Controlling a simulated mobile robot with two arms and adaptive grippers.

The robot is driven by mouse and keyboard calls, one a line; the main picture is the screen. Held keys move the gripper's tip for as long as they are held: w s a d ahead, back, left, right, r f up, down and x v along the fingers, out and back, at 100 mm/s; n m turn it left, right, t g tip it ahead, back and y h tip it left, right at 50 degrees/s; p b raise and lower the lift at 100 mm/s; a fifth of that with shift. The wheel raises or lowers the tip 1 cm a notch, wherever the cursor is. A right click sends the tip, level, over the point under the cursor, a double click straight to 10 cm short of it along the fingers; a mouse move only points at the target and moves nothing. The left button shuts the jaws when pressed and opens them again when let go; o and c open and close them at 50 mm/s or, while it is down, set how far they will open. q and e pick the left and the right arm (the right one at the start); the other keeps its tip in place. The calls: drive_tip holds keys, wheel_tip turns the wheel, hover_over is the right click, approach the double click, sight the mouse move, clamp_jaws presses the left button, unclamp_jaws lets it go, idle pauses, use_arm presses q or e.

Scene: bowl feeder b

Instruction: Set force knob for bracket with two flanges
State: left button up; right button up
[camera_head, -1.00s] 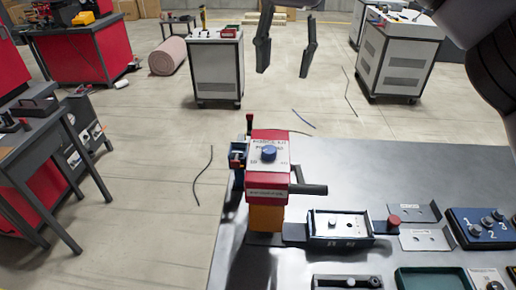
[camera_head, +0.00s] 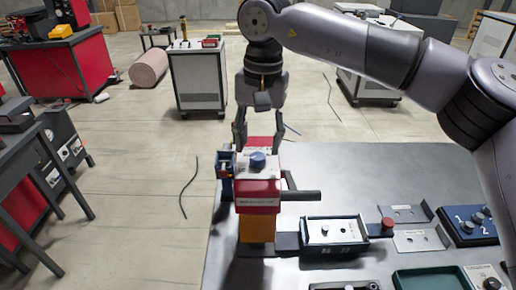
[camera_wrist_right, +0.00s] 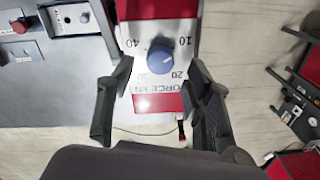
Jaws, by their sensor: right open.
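The blue force knob (camera_head: 257,160) sits on the white top panel of the red press head (camera_head: 258,193). In the right wrist view the knob (camera_wrist_right: 160,57) lies between the fingers' sides, with dial numbers 10, 20 and 40 around it. Its pale mark appears to point toward 20. My right gripper (camera_head: 260,132) is open and empty above and behind the press head, pointing down; it also frames the knob in the wrist view (camera_wrist_right: 160,78). My left gripper is out of view.
A black lever (camera_head: 302,195) sticks out right of the press head. A white-topped fixture (camera_head: 334,231), a red button (camera_head: 388,224), a blue numbered box (camera_head: 470,226) and a green tray (camera_head: 432,281) are on the table (camera_head: 360,170). The table behind them is clear.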

sight(258, 156)
drive_tip(key=shift+a+f, duration=0.1)
drive_tip(key=shift+f, duration=1.5)
clamp_jaws()
